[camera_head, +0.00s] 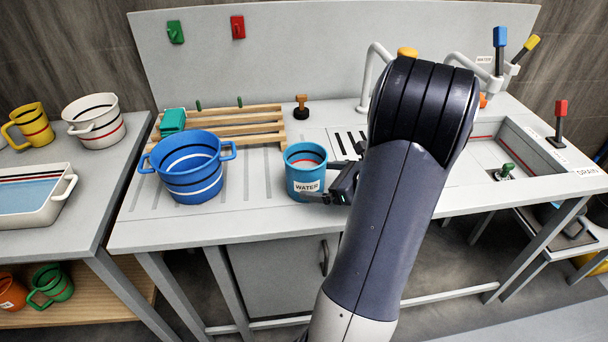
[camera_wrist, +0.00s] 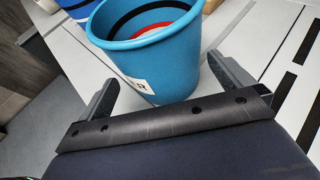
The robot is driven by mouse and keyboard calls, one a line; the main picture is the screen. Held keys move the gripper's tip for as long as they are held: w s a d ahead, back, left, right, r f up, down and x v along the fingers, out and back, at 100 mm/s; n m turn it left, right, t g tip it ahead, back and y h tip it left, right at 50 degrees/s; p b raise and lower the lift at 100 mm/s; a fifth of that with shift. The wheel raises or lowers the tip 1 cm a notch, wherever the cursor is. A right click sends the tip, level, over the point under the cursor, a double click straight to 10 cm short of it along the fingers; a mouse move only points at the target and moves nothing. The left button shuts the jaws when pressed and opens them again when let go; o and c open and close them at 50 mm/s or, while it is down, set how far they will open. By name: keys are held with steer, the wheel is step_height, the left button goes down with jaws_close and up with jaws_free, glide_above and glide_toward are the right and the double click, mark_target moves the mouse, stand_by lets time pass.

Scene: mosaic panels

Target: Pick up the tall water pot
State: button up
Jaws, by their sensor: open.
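The tall water pot (camera_head: 305,180) is a light blue, upright pot with a white label reading WATER. It stands on the light counter, and dark and red bands show inside it. In the wrist view the pot (camera_wrist: 160,65) sits between the two fingers of my gripper (camera_wrist: 166,86). In the head view my gripper (camera_head: 326,182) reaches in from the right, with one finger behind the pot and one in front of it. The jaws are open, and I cannot tell whether either finger touches the pot. The arm hides part of the gripper.
A larger blue two-handled pot (camera_head: 190,180) stands close by on the left. A wooden rack (camera_head: 235,118) and a brown stamp-like object (camera_head: 301,107) are behind. A sink (camera_head: 485,155) with faucets and levers lies to the right. Another counter on the left holds a yellow mug (camera_head: 34,130) and white vessels.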

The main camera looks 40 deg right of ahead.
steer(key=x, duration=0.4)
steer(key=shift+d+f, duration=0.1)
steer(key=shift+d, duration=0.05)
steer(key=shift+c, duration=0.2)
steer(key=c, duration=1.1)
